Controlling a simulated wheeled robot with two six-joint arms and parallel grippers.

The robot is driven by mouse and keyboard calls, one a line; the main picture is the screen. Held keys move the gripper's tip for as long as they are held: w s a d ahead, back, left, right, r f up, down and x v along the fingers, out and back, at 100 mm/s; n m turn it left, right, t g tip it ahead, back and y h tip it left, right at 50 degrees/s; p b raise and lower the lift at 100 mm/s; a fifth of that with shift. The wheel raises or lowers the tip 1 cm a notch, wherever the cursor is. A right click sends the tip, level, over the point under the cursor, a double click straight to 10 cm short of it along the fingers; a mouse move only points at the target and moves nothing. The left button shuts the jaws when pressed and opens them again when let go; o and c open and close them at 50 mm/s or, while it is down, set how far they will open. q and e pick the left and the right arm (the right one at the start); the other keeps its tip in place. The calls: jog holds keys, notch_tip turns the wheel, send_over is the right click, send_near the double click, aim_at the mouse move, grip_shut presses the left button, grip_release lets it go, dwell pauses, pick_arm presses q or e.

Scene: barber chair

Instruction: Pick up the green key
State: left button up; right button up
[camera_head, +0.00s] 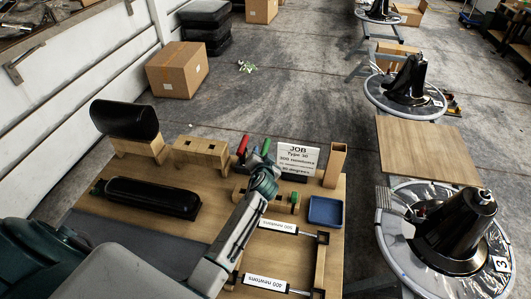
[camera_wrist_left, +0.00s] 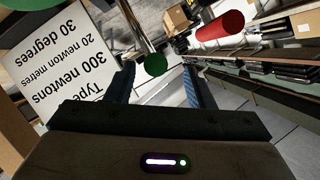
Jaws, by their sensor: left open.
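The green key's handle (camera_head: 266,146) stands up at the back of the workbench, beside a red handle (camera_head: 243,145). In the left wrist view its round green end (camera_wrist_left: 155,65) shows between the fingers, with a grey metal shaft behind it. My left gripper (camera_head: 259,162) is at the handles, just in front of the green one. In the left wrist view its two blue-padded fingers (camera_wrist_left: 160,82) are apart, with a gap around the green end. Whether they touch it I cannot tell. The red handle (camera_wrist_left: 220,27) lies outside the right finger. My right gripper is not in view.
A white job sign (camera_head: 298,157) stands right of the gripper, close to the left finger in the wrist view. A wooden post (camera_head: 335,165), blue tray (camera_head: 325,211), wooden block (camera_head: 201,152) and black pads (camera_head: 152,197) are on the bench. A small green piece (camera_head: 294,197) is nearby.

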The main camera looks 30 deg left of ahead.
aim_at(265, 150)
pick_arm(q)
jog(key=shift+w+a+p, duration=0.15)
jog(key=shift+w+p, duration=0.15)
jog(key=shift+w, duration=0.25)
jog(key=x, duration=0.4)
jog(key=shift+d+f+p, duration=0.2)
jog(key=shift+f+p, duration=0.1)
jog(key=shift+p, duration=0.05)
jog(key=shift+s, duration=0.1)
jog(key=shift+c, duration=0.9)
grip_shut()
